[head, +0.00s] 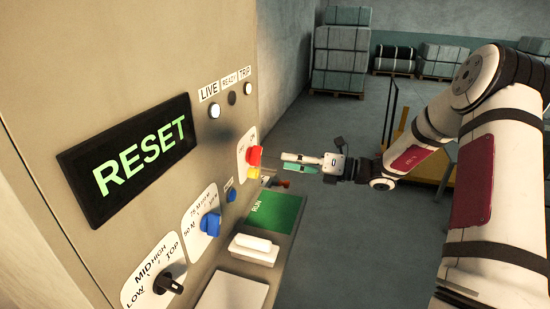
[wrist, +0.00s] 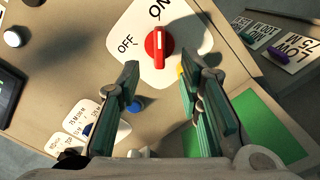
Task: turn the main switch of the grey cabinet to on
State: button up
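The grey cabinet (head: 190,60) fills the left of the head view. Its main switch is a red knob (wrist: 158,47) on a white plate (wrist: 185,22) marked OFF and ON in the wrist view. The knob's bar stands upright in that picture, its pale mark towards ON; OFF is to its left. In the head view the red knob (head: 254,156) shows edge-on with a yellow part below it. My gripper (wrist: 159,68) is open, its two green-padded fingers apart and empty, with the knob ahead between and beyond the tips. Contact is not visible. My gripper (head: 286,162) also shows in the head view.
A dark display (head: 130,158) reads RESET. The LIVE lamp (head: 215,110) and TRIP lamp (head: 248,88) look pale, READY dark. A blue knob (head: 211,223), a black knob (head: 168,284), a white handle (head: 254,243) and a green RUN panel (head: 272,212) lie below. Stacked crates stand behind.

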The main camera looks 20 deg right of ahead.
jog(key=shift+v, duration=1.55)
jog(key=shift+a, duration=0.1)
jog(key=s+a+r+n+g+h, duration=0.3)
jog(key=s+a+n+g, duration=0.2)
jog(key=s+a+n, duration=0.25)
jog(key=s+a+r+n+g+h, duration=0.2)
jog(key=s+a+r+n+g, duration=0.15)
jog(key=s+a+n, duration=0.45)
jog(key=s+d+r+n+t+h, duration=0.1)
jog(key=s+d+r+n+h, duration=0.1)
jog(key=s+n, duration=0.6)
jog(key=s+d+r+n+t+h, duration=0.2)
jog(key=s+n+h, duration=0.5)
jog(key=n, duration=0.4)
jog(key=shift+s+d+r+h, duration=0.3)
jog(key=shift+s+d+r, duration=0.6)
jog(key=shift+r, duration=0.1)
jog(key=shift+t, duration=0.25)
jog(key=shift+c, duration=0.3)
